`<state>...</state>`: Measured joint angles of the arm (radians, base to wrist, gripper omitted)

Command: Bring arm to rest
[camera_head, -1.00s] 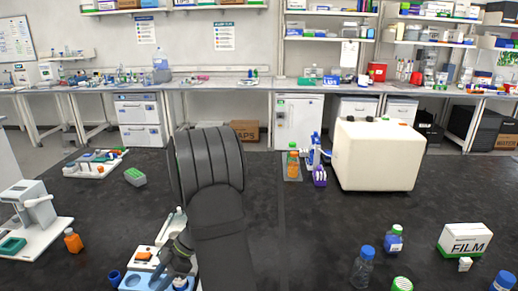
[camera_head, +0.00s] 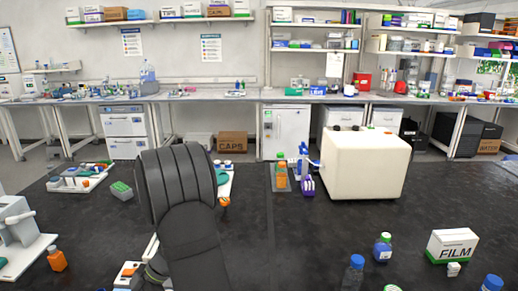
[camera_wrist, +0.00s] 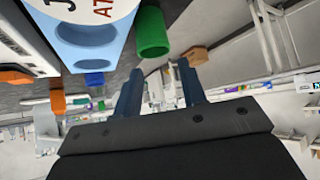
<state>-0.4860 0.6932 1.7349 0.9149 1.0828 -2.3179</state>
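My arm's dark ribbed link (camera_head: 180,185) rises in the front middle of the head view and hides part of the bench. My gripper is not clearly seen there. In the wrist view, the two dark blue fingers of my gripper (camera_wrist: 161,82) are apart, with nothing held between them. A light blue block with round holes (camera_wrist: 85,35) and a green cylinder (camera_wrist: 151,32) are close by at the upper left of that view, apart from the fingers. The wrist picture is strongly tilted.
A large cream box (camera_head: 363,165) stands right of centre, with orange bottles (camera_head: 281,175) and a purple item (camera_head: 307,186) beside it. A FILM box (camera_head: 452,245) and several bottles are at front right. A white device (camera_head: 18,235) is at left. The dark bench (camera_head: 330,235) is clear in the middle.

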